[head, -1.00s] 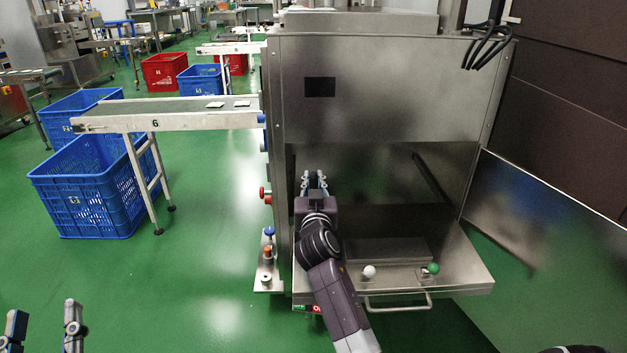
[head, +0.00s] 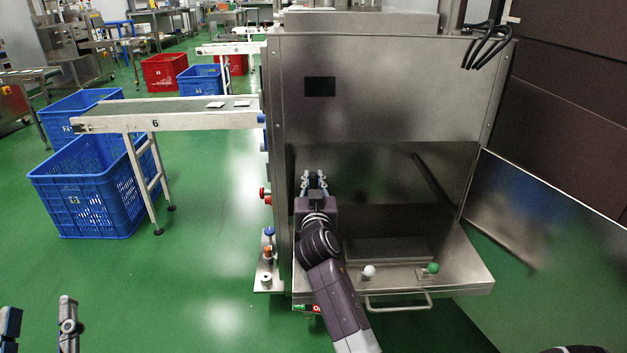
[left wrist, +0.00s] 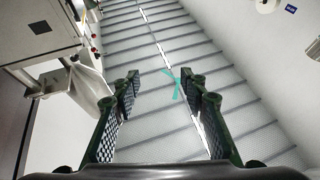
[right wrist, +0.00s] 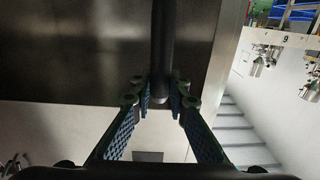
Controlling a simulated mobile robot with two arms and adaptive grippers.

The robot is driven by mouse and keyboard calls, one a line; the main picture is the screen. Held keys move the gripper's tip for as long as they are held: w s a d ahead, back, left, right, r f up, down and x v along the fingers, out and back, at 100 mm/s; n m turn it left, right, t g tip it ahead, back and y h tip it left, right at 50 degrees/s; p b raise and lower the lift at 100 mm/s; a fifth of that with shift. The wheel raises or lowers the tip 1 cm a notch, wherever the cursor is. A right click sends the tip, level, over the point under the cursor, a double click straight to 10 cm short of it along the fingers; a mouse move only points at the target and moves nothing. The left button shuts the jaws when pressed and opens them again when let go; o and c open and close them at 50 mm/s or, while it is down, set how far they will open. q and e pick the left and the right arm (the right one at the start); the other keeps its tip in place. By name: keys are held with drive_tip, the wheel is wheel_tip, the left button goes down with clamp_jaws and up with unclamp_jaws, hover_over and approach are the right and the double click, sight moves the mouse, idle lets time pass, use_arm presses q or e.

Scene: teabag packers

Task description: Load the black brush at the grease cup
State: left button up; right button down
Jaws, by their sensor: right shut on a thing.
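My right gripper (head: 315,180) reaches into the open bay of the steel machine. In the right wrist view its fingers (right wrist: 160,98) are shut on a dark rod (right wrist: 162,45), which looks like the black brush. The rod's rounded end sits between the fingertips and its other end runs out of the top of the picture. The brush cannot be made out in the head view. I cannot identify the grease cup for certain. My left gripper (head: 38,325) is open and empty over the floor at the lower left; its spread fingers (left wrist: 165,85) show in the left wrist view.
A white ball knob (head: 369,271) and a green one (head: 433,268) stand on the machine's shelf (head: 465,278), above a bar handle (head: 398,301). A side bracket (head: 268,285) holds blue and orange-topped parts. A conveyor (head: 180,121) and blue crates (head: 85,195) stand left.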

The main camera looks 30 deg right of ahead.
sight(314, 173)
drive_tip(key=shift+f, duration=0.1)
drive_tip(key=shift+r+p, duration=0.45)
drive_tip(key=shift+r, duration=0.05)
drive_tip(key=shift+r+p, duration=0.4)
drive_tip(key=shift+r, duration=0.05)
drive_tip(key=shift+r+p, duration=0.35)
drive_tip(key=shift+r, duration=0.1)
use_arm(q)
drive_tip(key=shift+a+f+g+y, duration=1.25)
drive_tip(key=shift+f+g, duration=2.95)
drive_tip(key=shift+f, duration=3.95)
use_arm(e)
drive_tip(key=shift+r+p, duration=0.45)
drive_tip(key=shift+r, duration=0.05)
drive_tip(key=shift+r+p, duration=0.35)
drive_tip(key=shift+r, duration=0.05)
drive_tip(key=shift+r+p, duration=0.4)
drive_tip(key=shift+r, duration=0.05)
drive_tip(key=shift+r+p, duration=0.35)
drive_tip(key=shift+r, duration=0.05)
use_arm(q)
drive_tip(key=s+a+f+g+y, duration=0.2)
drive_tip(key=s+a+f+g, duration=0.2)
drive_tip(key=s+f+g, duration=0.4)
drive_tip(key=shift+s+f+n+y+p, duration=0.35)
drive_tip(key=shift+s+f+n, duration=0.05)
drive_tip(key=shift+s+f, duration=1.4)
use_arm(e)
drive_tip(key=shift+r, duration=0.4)
